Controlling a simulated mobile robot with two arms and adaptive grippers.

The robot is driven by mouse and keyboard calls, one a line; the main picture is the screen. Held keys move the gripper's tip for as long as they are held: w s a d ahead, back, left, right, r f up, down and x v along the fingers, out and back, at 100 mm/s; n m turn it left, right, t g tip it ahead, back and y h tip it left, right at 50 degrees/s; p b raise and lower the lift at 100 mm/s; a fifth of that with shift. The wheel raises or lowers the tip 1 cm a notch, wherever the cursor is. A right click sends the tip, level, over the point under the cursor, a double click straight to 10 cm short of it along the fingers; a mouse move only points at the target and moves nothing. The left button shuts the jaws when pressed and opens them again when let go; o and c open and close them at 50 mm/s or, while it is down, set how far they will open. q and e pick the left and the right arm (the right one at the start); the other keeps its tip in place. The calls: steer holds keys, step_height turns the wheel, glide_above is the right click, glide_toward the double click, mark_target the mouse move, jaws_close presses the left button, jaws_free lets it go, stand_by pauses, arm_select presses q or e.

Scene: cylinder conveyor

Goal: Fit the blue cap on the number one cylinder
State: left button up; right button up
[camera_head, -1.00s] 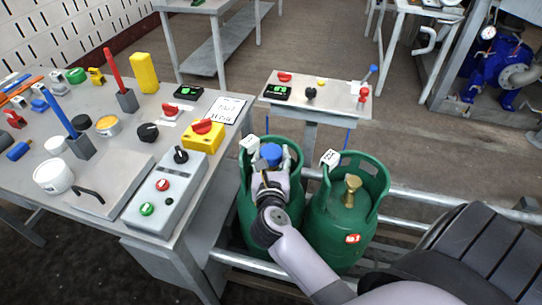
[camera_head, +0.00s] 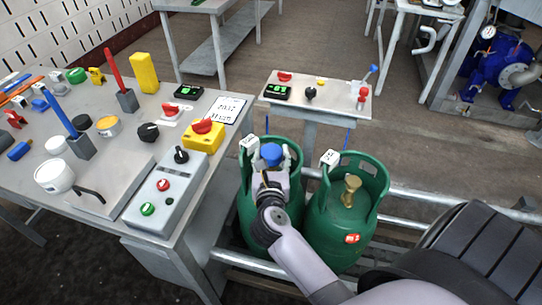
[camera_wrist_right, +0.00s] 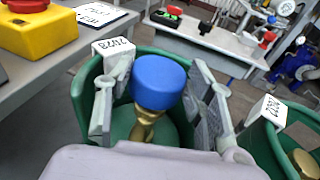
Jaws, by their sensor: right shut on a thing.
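The blue cap (camera_head: 271,153) is at the top of the left green cylinder (camera_head: 252,213), inside its collar. In the right wrist view the cap (camera_wrist_right: 160,82) sits upright over the brass valve (camera_wrist_right: 146,125) and covers its top. I cannot tell whether it is fully seated. The left cylinder's front label is hidden behind my arm. The right green cylinder (camera_head: 338,225) has a bare brass valve (camera_head: 350,190) and a red number label. My left gripper is not in view.
A grey table (camera_head: 120,180) on the left holds a control box (camera_head: 165,190), a yellow emergency stop (camera_head: 203,136) and tools. A small table (camera_head: 330,97) with switches stands behind the cylinders. Metal rails (camera_head: 430,197) run beside them. The collars rise close around the valves.

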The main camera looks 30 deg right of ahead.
mark_target(271, 169)
steer(key=shift+f+b, duration=1.35)
steer(key=shift+f, duration=0.4)
steer(key=shift+f, duration=0.1)
steer(key=shift+f+b, duration=0.55)
steer(key=o, duration=1)
steer(key=shift+w, duration=0.1)
steer(key=shift+o, duration=0.2)
